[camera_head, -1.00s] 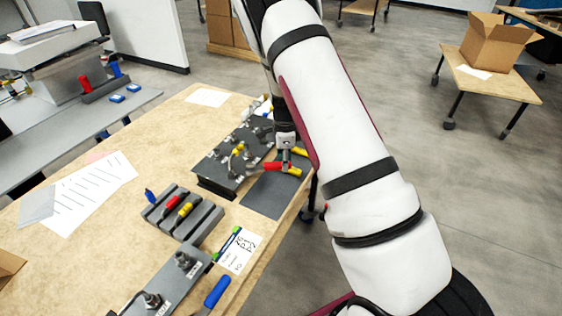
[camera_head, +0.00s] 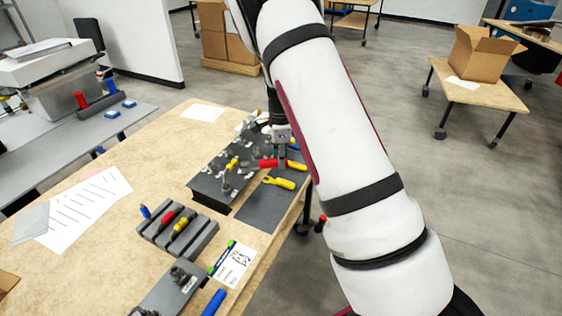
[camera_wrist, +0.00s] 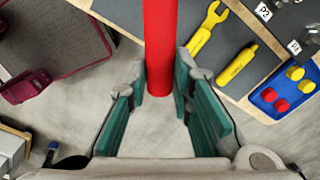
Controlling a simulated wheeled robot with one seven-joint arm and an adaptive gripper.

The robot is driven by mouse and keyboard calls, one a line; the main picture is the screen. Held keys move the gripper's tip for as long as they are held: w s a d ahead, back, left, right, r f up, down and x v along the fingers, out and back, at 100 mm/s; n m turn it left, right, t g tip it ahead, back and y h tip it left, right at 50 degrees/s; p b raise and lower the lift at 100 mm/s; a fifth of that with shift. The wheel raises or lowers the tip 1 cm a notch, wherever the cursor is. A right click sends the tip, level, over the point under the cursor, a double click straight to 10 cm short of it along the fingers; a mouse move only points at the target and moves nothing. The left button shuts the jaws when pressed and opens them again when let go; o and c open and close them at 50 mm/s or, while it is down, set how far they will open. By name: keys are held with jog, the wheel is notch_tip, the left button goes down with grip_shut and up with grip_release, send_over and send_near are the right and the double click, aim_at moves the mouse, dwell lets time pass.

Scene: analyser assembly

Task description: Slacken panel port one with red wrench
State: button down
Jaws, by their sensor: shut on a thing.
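My gripper (camera_head: 283,148) is shut on the red wrench (camera_head: 266,163) at the mat end of the ported panel. In the wrist view, the red handle (camera_wrist: 160,45) stands between the green finger pads of my gripper (camera_wrist: 160,78) and runs off the top edge. The wrench's jaw is out of that view and too small to tell in the head view. The dark grey panel (camera_head: 204,184) carries several metal ports and fittings. Labels P2 (camera_wrist: 263,11) and P1 (camera_wrist: 294,47) show at the wrist view's right. I cannot tell whether the wrench touches a port.
A blue tray (camera_wrist: 262,97) holds red and yellow caps. A grey tool holder (camera_head: 205,236) and a card (camera_head: 236,262) lie nearer.

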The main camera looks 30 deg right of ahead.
jog(key=shift+s+a+f, duration=0.15)
jog(key=shift+a, duration=0.25)
jog(key=s+a+f+m+p, duration=0.1)
jog(key=s+a+f+m, duration=0.2)
jog(key=a+m, duration=0.3)
jog(key=s+a+f+m+p, duration=0.2)
jog(key=s+a+m, duration=0.3)
jog(key=a+m, duration=0.1)
jog(key=shift+s+a+f, duration=0.2)
jog(key=shift+a+f, duration=0.2)
jog(key=shift+a, duration=0.35)
jog(key=w+f+b, duration=0.2)
jog(key=f, duration=0.1)
jog(key=shift+w+a, duration=0.15)
jog(key=shift+w, duration=0.05)
